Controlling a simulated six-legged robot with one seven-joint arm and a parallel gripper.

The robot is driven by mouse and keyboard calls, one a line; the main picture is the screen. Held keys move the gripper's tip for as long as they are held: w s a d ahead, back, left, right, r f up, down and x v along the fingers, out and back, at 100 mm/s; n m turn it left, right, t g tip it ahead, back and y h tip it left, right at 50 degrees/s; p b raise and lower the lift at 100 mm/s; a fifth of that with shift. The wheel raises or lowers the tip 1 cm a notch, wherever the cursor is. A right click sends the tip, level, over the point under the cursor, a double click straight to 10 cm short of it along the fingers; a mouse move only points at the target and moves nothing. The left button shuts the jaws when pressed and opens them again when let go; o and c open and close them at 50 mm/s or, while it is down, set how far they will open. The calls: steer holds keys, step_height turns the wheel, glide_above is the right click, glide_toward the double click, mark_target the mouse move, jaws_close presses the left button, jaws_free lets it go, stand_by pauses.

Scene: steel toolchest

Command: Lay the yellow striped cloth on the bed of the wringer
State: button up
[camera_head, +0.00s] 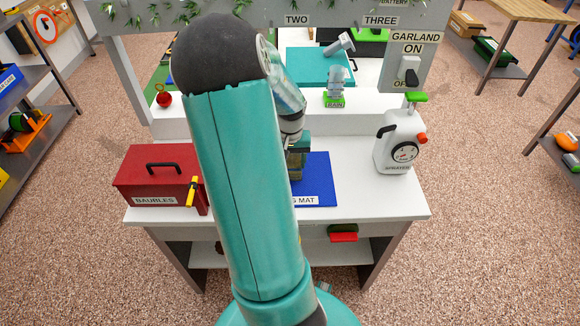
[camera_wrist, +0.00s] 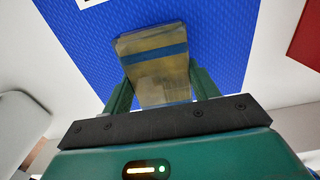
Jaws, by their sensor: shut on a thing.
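My gripper (camera_head: 298,148) is over the blue mat at the middle of the white bench, partly hidden by my arm. In the wrist view my gripper (camera_wrist: 161,88) is shut on a dull yellow, flat-faced piece with a blue stripe, which appears to be the yellow striped cloth (camera_wrist: 150,72). The cloth sits between the two green fingers, with the blue mat behind it. Whether it touches the mat I cannot tell. I cannot clearly make out a wringer. A teal flat-topped unit (camera_head: 305,66) with a grey lever-like part (camera_head: 340,44) stands at the back.
The blue mat (camera_head: 320,180) lies on the white bench (camera_head: 355,200). A red BAUBLES box (camera_head: 150,178) stands left and a white sprayer jug (camera_head: 398,145) right. A green-based clear item (camera_head: 335,88) stands on the rear ledge. A GARLAND switch post (camera_head: 408,65) rises at the back right.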

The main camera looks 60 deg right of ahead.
mark_target(290, 162)
steer(key=shift+f, duration=1.35)
steer(key=shift+f, duration=0.1)
steer(key=o, duration=1)
steer(key=shift+c, duration=0.2)
step_height(290, 162, up, 12)
steer(key=shift+r, duration=0.15)
